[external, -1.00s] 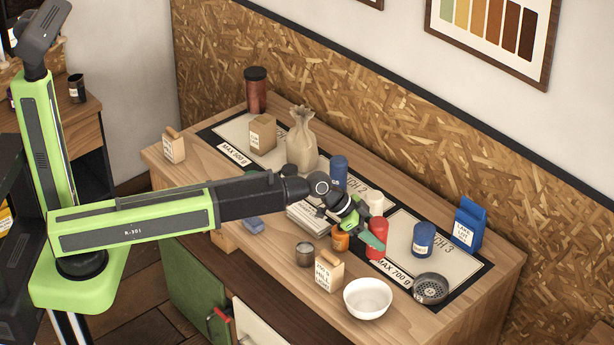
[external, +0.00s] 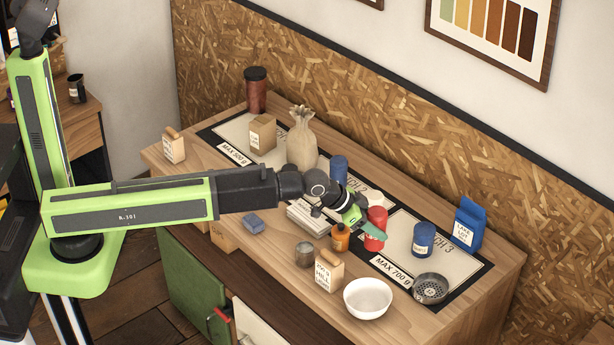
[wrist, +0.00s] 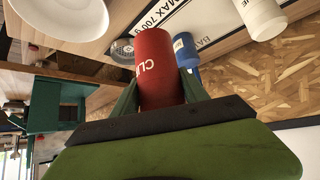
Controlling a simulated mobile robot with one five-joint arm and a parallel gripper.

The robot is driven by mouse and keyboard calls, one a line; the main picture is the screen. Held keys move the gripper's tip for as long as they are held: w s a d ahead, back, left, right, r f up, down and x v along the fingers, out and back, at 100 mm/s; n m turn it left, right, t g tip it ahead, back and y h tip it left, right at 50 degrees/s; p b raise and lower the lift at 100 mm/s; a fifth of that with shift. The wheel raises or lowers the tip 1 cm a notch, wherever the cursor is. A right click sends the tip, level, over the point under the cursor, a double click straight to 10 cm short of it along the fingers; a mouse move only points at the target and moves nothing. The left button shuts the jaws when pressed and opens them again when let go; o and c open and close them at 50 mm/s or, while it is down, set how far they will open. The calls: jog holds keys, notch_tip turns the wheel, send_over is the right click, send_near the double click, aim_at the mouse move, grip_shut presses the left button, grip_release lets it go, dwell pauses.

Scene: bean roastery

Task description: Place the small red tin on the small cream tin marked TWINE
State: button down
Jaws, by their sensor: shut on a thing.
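My gripper (external: 368,226) is shut on the small red tin (external: 377,220), with a teal finger across its near side. In the wrist view the red tin (wrist: 156,62) sits between both fingers of my gripper (wrist: 160,96), with part of its white lettering showing. The small cream tin (external: 374,198) stands just behind the red tin in the external view, mostly hidden by it. In the wrist view the cream tin (wrist: 264,18) is at the top right, apart from the red tin, with the letters "NE" visible.
An orange bottle (external: 340,238) stands close in front of my gripper. Blue tins stand behind (external: 338,168) and to the right (external: 423,240).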

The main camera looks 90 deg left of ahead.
jog(key=a+r+n+y+p, duration=0.2)
jog(key=a+r+p, duration=0.7)
jog(key=a+r, duration=0.2)
jog(key=b, duration=0.7)
send_over(375, 195)
notch_tip(375, 195, down, 7)
notch_tip(375, 195, down, 4)
jog(key=b, duration=0.4)
jog(key=shift+d+f, duration=0.1)
jog(key=shift+f, duration=0.05)
jog(key=shift+r+g, duration=0.2)
jog(key=shift+g, duration=0.1)
jog(key=shift+f, duration=0.15)
jog(key=c, duration=0.6)
grip_release()
